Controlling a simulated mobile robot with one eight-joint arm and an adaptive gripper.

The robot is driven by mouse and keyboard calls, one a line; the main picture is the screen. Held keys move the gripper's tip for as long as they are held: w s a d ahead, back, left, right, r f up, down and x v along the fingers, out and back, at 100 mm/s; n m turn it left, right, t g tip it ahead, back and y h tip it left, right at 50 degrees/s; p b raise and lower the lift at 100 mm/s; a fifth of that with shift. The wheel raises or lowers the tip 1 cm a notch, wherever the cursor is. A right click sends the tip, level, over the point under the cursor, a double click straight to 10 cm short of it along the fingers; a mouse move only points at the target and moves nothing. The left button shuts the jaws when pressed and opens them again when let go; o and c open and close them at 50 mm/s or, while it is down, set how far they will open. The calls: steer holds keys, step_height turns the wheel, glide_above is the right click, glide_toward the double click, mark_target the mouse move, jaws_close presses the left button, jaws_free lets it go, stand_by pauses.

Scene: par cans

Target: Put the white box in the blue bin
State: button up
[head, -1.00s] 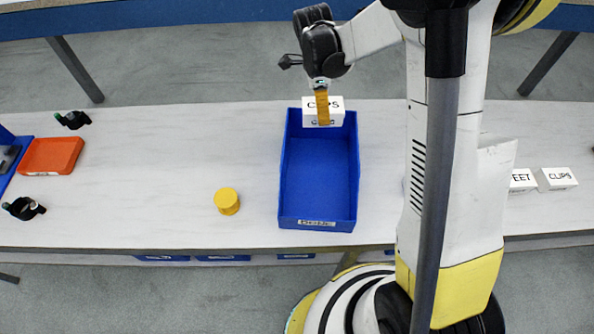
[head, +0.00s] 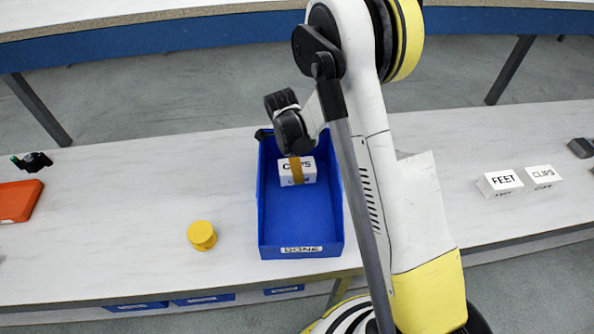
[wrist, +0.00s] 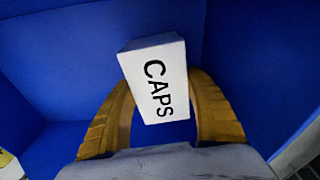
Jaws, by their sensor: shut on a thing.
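The white box (head: 308,172) has dark lettering on it. In the wrist view the white box (wrist: 158,80) reads CAPS and sits between the two yellow fingers of my gripper (wrist: 160,110), with blue walls around it. My gripper (head: 296,170) is shut on the box. In the head view the box shows within the outline of the blue bin (head: 300,236), towards its far end. The bin has a DONE label on its near wall. I cannot tell whether the box touches the bin floor.
Two more white boxes, FEET (head: 503,182) and CLIPS (head: 541,176), stand on the table at the right. A yellow round container (head: 202,235) stands left of the bin. An orange tray (head: 18,201) is at the far left. The table between tray and bin is mostly clear.

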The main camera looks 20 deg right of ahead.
steer(key=shift+r, duration=0.15)
steer(key=o, duration=1.1)
steer(key=shift+f, duration=0.2)
